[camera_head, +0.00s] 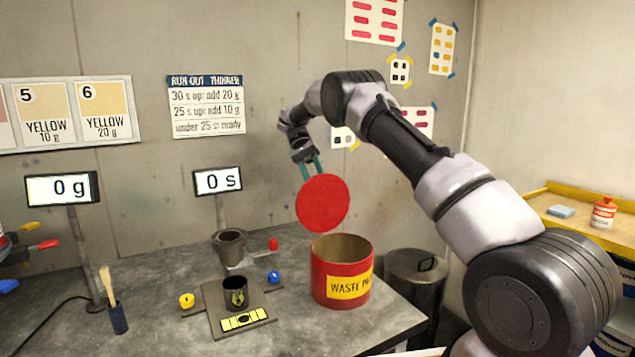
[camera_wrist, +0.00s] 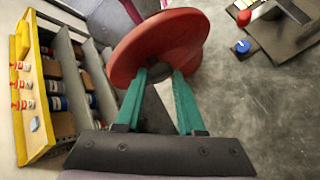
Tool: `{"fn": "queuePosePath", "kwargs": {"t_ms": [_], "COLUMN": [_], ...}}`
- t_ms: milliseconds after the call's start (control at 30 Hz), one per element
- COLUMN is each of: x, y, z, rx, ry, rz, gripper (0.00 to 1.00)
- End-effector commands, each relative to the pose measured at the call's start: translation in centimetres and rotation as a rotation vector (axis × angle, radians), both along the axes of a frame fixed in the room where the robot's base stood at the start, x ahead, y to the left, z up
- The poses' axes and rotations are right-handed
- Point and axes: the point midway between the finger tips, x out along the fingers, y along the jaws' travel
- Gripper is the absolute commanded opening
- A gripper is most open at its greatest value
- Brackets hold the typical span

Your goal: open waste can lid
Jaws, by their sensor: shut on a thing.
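The waste can (camera_head: 327,288) is a red cylinder with a yellow label, standing near the right front edge of the grey bench. Its top is open and I see into it. The round red lid (camera_head: 322,203) is off the can and hangs tilted above its rim, a little to the left. My gripper (camera_head: 310,168) has green fingers and is shut on the lid from above. In the wrist view the green fingers (camera_wrist: 159,80) close on the underside or knob area of the red lid (camera_wrist: 150,45); the exact grip point is partly hidden.
A dark cup (camera_head: 235,291) stands on a plate left of the can, with a grey funnel-like cup (camera_head: 229,247) behind it. A brush holder (camera_head: 117,317) is at the left. A metal bin (camera_head: 416,272) stands right of the bench. A yellow shelf (camera_head: 566,208) is at the far right.

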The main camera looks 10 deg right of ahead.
Motion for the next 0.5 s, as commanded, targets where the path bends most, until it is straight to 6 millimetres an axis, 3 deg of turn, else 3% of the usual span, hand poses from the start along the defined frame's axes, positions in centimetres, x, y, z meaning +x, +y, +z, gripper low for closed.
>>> {"fn": "queuePosePath", "kwargs": {"t_ms": [33, 367, 400, 433, 500], "x": [-0.69, -0.69, -0.69, -0.69, -0.64], "y": [0.94, 0.95, 0.95, 0.93, 0.83], "z": [-1.09, -1.09, -1.09, -1.08, -1.06], "rx": [0.009, 0.007, 0.007, 0.007, 0.006], "ry": [0.031, 0.032, 0.032, 0.032, 0.031], "rz": [-0.002, -0.003, -0.003, -0.003, -0.004], "gripper": [0.00, 0.00, 0.53, 0.65, 0.69]}}
